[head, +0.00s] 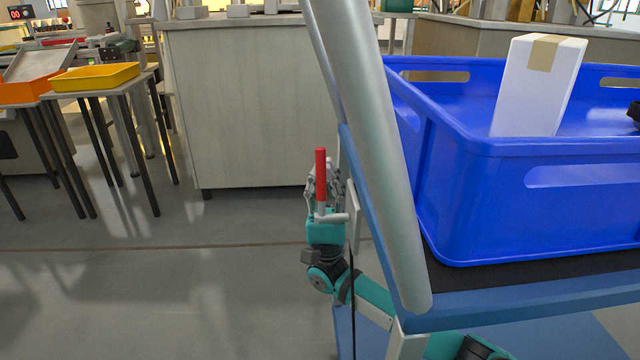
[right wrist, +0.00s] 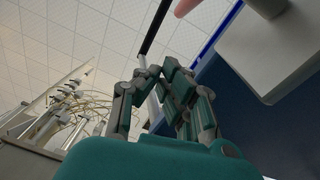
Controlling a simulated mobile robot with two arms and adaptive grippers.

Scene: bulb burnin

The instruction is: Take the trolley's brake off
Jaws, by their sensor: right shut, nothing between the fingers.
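The trolley's brake lever, with a red grip (head: 321,174), stands upright on a grey pivot beside the left side of the trolley (head: 520,302). My right gripper (head: 325,172) points up behind the lever in the head view, partly hidden by it. In the right wrist view its fingers (right wrist: 160,75) are shut with nothing between them. A reddish rod end (right wrist: 187,6) shows above the fingers at the top edge, apart from them; it looks like the lever's grip. I cannot tell whether the gripper touches the lever. My left gripper is not in view.
A blue crate (head: 540,215) with a white box (head: 537,90) in it sits on the trolley. The trolley's grey post (head: 372,130) rises close right of the lever. A yellow tray (head: 95,77) on a stand is at left. The floor (head: 200,290) left of the lever is clear.

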